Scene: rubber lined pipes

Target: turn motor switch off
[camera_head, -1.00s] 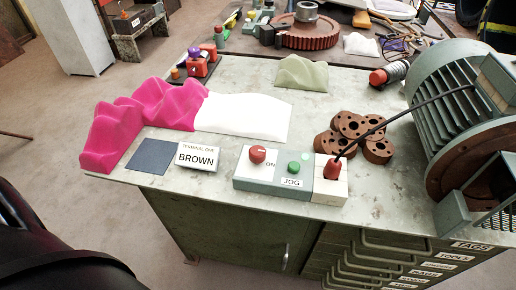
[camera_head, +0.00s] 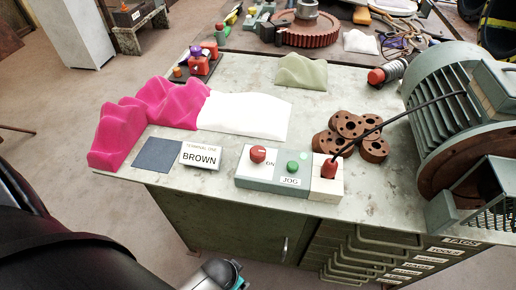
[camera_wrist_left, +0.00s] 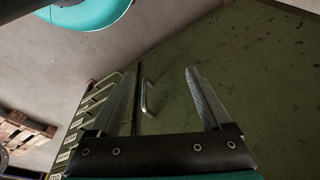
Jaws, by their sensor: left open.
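The switch box (camera_head: 263,182) lies near the front edge of the bench. Its red knob (camera_head: 258,155) is at the left with an "ON" label beside it, and a green button (camera_head: 292,167) sits above "JOG". A red plug (camera_head: 329,168) with a black cable stands at the box's right end. The cable runs to the big grey-green motor (camera_head: 430,95) at the right. My left gripper (camera_wrist_left: 162,72) is open and empty in the wrist view, facing the green cabinet front (camera_wrist_left: 230,85). It is away from the knob. My right gripper is not in view.
The bench top (camera_head: 390,190) is bare right of the box. A "BROWN" card (camera_head: 200,157), a blue-grey square (camera_head: 157,154), pink cloth (camera_head: 175,100), white cloth (camera_head: 243,115) and brown discs (camera_head: 350,135) lie around it. A cabinet handle (camera_wrist_left: 147,98) juts out near my left gripper.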

